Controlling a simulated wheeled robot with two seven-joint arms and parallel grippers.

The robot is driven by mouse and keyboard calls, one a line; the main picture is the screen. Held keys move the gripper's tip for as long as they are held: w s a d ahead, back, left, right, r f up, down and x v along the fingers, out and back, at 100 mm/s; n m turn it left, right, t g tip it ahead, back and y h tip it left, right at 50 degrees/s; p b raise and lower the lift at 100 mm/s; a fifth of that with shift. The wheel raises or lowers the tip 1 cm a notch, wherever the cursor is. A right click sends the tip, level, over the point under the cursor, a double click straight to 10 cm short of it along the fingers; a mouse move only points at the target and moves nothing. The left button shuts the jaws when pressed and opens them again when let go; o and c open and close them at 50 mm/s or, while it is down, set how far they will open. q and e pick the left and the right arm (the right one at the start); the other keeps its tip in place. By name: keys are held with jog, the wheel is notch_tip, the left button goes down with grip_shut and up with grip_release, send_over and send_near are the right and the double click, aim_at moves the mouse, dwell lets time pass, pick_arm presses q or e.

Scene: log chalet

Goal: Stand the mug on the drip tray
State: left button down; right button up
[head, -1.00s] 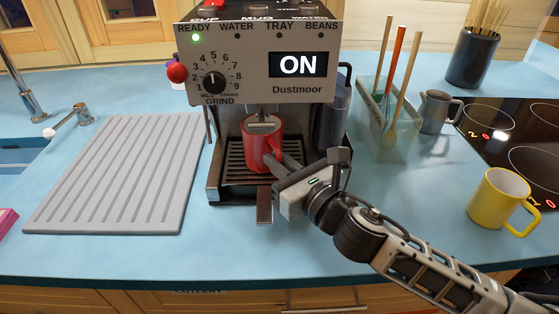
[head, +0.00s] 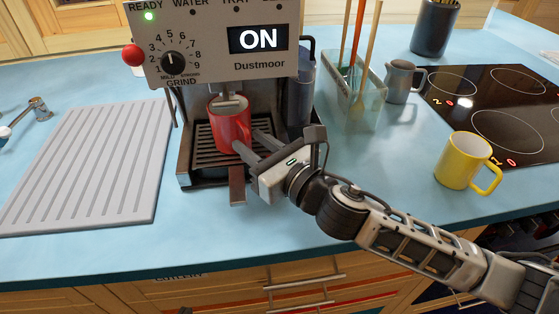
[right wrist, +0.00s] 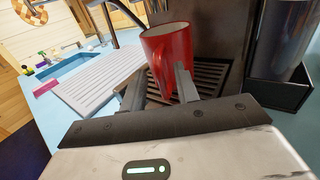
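The red mug (head: 229,124) stands upright on the slatted drip tray (head: 205,155) of the coffee machine, below its spout. It also shows in the right wrist view (right wrist: 176,50), with the drip tray's slats (right wrist: 212,75) behind and beside it. My right gripper (head: 250,142) is at the mug's front right side. In the right wrist view its fingers (right wrist: 160,88) are spread apart, with the mug's handle side between or just beyond them. I cannot tell whether a finger touches the mug. My left gripper is not in view.
The coffee machine (head: 215,75) reads ON. A grey ribbed board (head: 90,165) lies to its left. To the right are a utensil holder (head: 355,105), a grey jug (head: 402,82), a yellow mug (head: 464,160) and a hob (head: 495,105).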

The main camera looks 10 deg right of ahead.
pick_arm(q)
jog(key=shift+w+d+f+b, duration=0.2)
jog(key=shift+f+b, duration=0.1)
jog(key=shift+b, duration=0.55)
pick_arm(e)
jog(key=v, duration=1)
jog(key=shift+s+d, duration=0.15)
